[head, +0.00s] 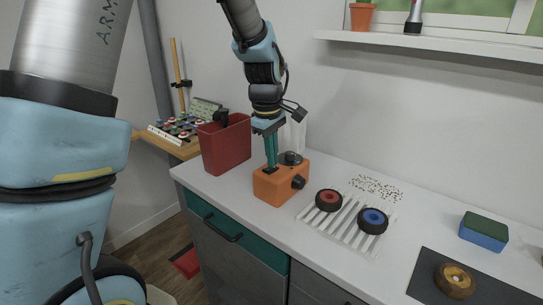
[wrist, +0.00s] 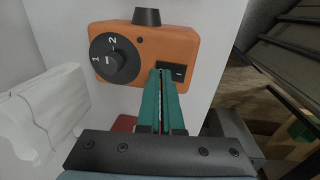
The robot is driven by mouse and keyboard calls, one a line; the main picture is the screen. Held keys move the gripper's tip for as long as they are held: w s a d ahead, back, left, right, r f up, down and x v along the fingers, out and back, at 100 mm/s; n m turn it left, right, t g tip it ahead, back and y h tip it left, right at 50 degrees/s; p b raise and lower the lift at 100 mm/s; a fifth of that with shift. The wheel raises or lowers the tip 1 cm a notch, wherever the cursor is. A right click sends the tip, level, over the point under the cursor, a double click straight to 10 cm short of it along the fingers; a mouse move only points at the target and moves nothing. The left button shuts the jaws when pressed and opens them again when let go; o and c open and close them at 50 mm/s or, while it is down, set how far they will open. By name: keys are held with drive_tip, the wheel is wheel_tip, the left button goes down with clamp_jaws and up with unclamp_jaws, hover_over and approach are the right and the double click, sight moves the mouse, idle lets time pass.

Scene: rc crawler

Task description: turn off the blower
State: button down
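The orange box, which I take for the blower (head: 268,189), stands on the white counter with a dark round piece on top. It also shows in the wrist view (wrist: 185,47). A black dial (wrist: 115,62) with number marks is on one face. A black rocker switch (wrist: 176,69) sits near that face's edge. My gripper (head: 270,167) points down at the box. In the wrist view, its teal fingers (wrist: 163,74) are together with nothing seen between them. Their tips are at the switch and partly cover it; I cannot tell whether they press it.
A red bin (head: 226,146) stands left of the box. To the right are a white slatted rack (head: 345,232) with two wheels, scattered small bits (head: 376,188), a green-and-blue sponge (head: 484,231) and a dark mat (head: 425,285) with a brown roll (head: 454,280).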

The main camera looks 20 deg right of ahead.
drive_tip(key=shift+s+a+f, duration=0.1)
drive_tip(key=shift+a+f, duration=0.05)
drive_tip(key=shift+f, duration=0.15)
drive_tip(key=shift+s+a, duration=0.4)
drive_tip(key=shift+a, duration=0.3)
drive_tip(key=shift+r, duration=0.1)
